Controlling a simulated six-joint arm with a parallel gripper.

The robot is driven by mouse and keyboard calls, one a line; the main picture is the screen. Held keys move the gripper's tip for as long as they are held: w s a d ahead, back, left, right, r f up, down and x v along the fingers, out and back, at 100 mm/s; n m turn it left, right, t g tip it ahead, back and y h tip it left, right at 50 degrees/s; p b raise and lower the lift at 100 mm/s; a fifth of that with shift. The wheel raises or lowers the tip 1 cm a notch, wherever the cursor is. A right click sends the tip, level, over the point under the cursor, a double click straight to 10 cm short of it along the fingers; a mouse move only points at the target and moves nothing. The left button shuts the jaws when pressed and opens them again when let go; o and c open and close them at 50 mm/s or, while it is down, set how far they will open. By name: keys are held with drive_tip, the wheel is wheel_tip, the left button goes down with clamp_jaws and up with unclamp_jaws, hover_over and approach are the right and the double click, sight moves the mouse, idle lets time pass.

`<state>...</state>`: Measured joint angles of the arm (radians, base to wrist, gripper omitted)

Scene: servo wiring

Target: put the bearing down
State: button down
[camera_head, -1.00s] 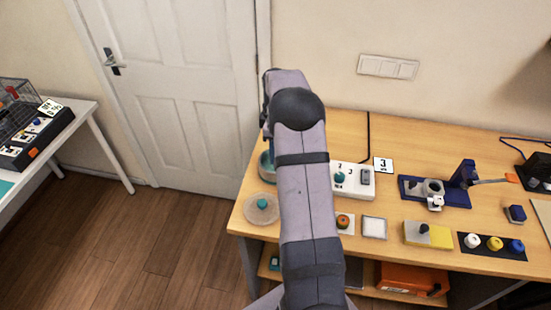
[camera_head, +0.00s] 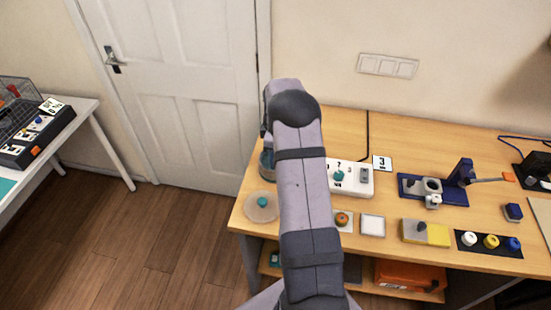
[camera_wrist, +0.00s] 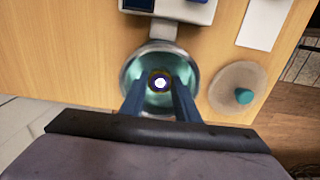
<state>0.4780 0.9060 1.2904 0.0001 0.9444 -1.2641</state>
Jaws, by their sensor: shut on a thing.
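My gripper (camera_wrist: 160,95) points down, with its two blue fingers close together over a round teal bowl (camera_wrist: 130,72). It is shut on the bearing (camera_wrist: 151,83), a small dark ring with a bright centre, seen between the fingertips in the wrist view. The bearing appears within the bowl's outline. I cannot tell whether it touches the bottom. In the head view my arm covers the gripper and the bearing, and only the left side of the bowl (camera_head: 266,165) shows.
A round tan pad (camera_wrist: 225,80) with a teal knob (camera_wrist: 243,96) lies beside the bowl, near the bench edge. A white box (camera_head: 358,184) stands right of my arm. A blue fixture (camera_head: 450,195) and yellow block (camera_head: 437,236) are farther right. Bare bench lies behind them.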

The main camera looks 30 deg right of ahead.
drive_tip(key=c, duration=1.4)
unclamp_jaws()
drive_tip(key=shift+o, duration=0.2)
wheel_tip(320, 180, up, 12)
drive_tip(key=b, duration=0.4)
drive_tip(key=s+a+m, duration=0.3)
drive_tip(key=s+a, duration=0.1)
drive_tip(key=a, duration=0.6)
drive_tip(key=s+a+f+m, duration=0.3)
drive_tip(key=s+a, duration=0.4)
drive_tip(key=s, duration=0.3)
drive_tip(key=s+a+f+m, duration=0.3)
drive_tip(key=s+a, duration=0.4)
drive_tip(key=s, duration=0.3)
drive_tip(key=shift+s+f, duration=0.15)
drive_tip(key=shift+f, duration=0.35)
